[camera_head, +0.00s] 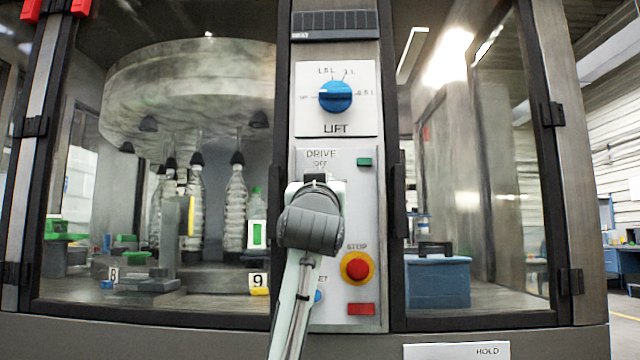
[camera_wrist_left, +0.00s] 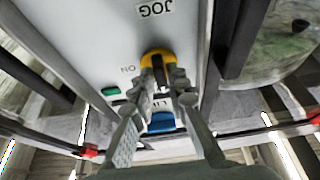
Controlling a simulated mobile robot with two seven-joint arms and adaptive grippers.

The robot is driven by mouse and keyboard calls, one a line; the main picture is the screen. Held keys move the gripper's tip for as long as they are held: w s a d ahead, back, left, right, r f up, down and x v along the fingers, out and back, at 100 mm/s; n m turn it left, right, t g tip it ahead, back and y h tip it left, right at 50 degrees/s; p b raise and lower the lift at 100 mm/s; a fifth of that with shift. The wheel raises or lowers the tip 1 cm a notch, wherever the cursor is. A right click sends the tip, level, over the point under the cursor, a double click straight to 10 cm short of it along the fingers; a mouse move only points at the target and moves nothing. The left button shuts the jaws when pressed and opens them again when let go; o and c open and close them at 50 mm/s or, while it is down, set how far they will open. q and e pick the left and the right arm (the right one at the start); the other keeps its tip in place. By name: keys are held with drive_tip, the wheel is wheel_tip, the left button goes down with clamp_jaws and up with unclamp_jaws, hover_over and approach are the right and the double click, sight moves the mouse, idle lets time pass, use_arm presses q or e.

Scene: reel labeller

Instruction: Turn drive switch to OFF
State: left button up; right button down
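The drive switch (camera_wrist_left: 157,57) is a round yellow knob with a dark handle, on the grey control panel (camera_head: 377,215). In the left wrist view its handle lies roughly along the line between JOG and the LIFT side; which end points is unclear. My left gripper (camera_wrist_left: 165,82) is at the knob, one finger on each side of the handle. The gap is narrow, and I cannot tell whether the fingers touch it. In the head view my left gripper (camera_head: 318,188) and wrist hide the switch below the DRIVE and OFF labels. My right gripper is not in view.
The blue LIFT knob (camera_head: 336,96) sits above the switch. A red stop button (camera_head: 357,267) on a yellow ring is below and right. A green lamp (camera_head: 365,161) is at upper right. Dark door frames with handles (camera_head: 397,200) flank the panel.

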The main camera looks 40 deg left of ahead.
use_arm(q)
drive_tip(key=shift+o, duration=1.3)
drive_tip(key=shift+s, duration=0.1)
drive_tip(key=v, duration=1.2)
drive_tip(key=shift+f, duration=0.1)
